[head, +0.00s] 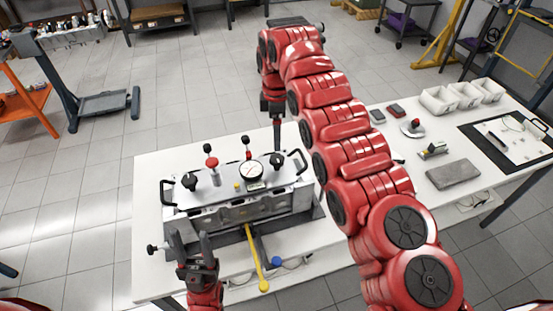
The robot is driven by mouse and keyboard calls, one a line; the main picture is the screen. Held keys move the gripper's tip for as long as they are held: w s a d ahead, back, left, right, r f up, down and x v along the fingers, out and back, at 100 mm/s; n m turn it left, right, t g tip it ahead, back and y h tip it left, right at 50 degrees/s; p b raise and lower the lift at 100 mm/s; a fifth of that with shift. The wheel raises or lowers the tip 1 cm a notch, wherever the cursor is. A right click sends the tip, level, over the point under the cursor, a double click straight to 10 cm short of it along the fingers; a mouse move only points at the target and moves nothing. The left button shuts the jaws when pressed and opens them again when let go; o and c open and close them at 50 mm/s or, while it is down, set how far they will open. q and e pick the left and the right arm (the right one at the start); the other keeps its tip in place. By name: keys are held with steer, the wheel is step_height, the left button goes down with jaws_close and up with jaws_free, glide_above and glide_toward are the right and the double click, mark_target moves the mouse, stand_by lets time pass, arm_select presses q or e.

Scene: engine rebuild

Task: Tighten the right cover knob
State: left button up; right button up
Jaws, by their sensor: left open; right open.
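The engine block with its light metal cover (225,195) stands on the white bench. The right cover knob (277,160) is black and sits upright at the cover's right end; a similar black left knob (190,181) is at the other end. My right gripper (277,146) points straight down just above the right knob, its fingers narrow from this side; whether they touch the knob cannot be told. It is open. My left gripper (191,241) is open and empty in front of the block's left side, fingers upward.
A round gauge (250,171), red-topped parts (211,162) and black end handles (297,162) rise from the cover. A yellow-handled lever (256,262) juts out in front. White bins (464,95), a grey cloth (453,173) and a clipboard (515,137) lie farther right.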

mark_target(277, 158)
step_height(277, 158, down, 8)
steer(key=p, duration=0.3)
steer(key=shift+s+r, duration=0.1)
steer(key=shift+r, duration=0.05)
steer(key=shift+f, duration=0.6)
